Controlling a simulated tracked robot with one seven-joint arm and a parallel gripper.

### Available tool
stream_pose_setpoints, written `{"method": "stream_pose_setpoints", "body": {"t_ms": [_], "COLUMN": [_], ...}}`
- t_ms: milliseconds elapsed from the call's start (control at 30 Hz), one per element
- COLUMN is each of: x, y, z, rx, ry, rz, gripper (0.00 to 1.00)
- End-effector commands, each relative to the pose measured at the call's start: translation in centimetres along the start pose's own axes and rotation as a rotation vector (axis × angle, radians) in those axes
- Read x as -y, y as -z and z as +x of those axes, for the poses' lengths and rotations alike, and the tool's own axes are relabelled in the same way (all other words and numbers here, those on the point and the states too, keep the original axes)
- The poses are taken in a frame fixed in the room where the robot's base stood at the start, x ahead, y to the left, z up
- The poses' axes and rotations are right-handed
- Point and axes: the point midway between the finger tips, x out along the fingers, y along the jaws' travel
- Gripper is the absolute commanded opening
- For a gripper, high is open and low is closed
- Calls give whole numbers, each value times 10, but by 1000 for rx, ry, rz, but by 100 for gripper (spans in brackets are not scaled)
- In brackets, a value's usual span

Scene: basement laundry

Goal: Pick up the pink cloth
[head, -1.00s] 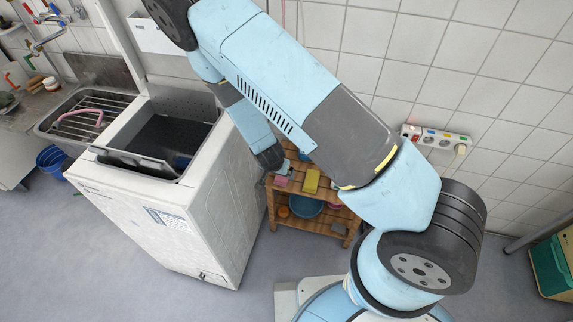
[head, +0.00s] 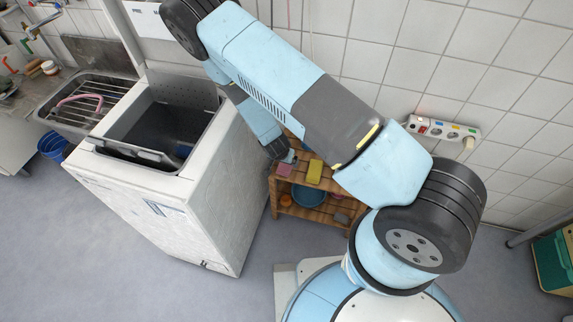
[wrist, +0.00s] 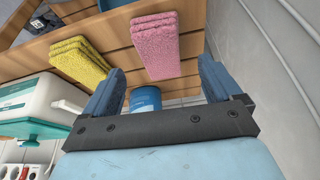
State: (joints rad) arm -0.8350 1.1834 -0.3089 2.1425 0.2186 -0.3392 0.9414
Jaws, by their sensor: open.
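The pink cloth (wrist: 155,45) is a folded, fluffy stack on the slatted top of the wooden shelf (wrist: 115,55). In the head view, the pink cloth (head: 285,170) shows just below my gripper (head: 284,155), partly overlapped by it. In the wrist view, my gripper (wrist: 160,88) is open, its blue fingers spread wide. The cloth is beyond the fingertips and between their lines, and nothing is held. A folded yellow cloth (wrist: 79,62) lies beside the pink one, also visible in the head view (head: 314,171).
A white top-loading washer (head: 178,205) stands close left of the shelf with its lid open. A blue can (wrist: 146,98) is on the shelf near the pink cloth. A blue basin (head: 308,197) sits on the lower shelf. The tiled wall is close behind.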

Motion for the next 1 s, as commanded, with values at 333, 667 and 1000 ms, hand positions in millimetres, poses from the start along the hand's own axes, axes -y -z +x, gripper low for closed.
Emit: {"method": "stream_pose_setpoints", "body": {"t_ms": [333, 667, 1000], "x": [-1, 0, 0], "y": [4, 4, 4], "z": [31, 54, 54], "rx": [0, 0, 0], "ry": [-2, -1, 0], "rz": [0, 0, 0], "gripper": [92, 92, 92]}}
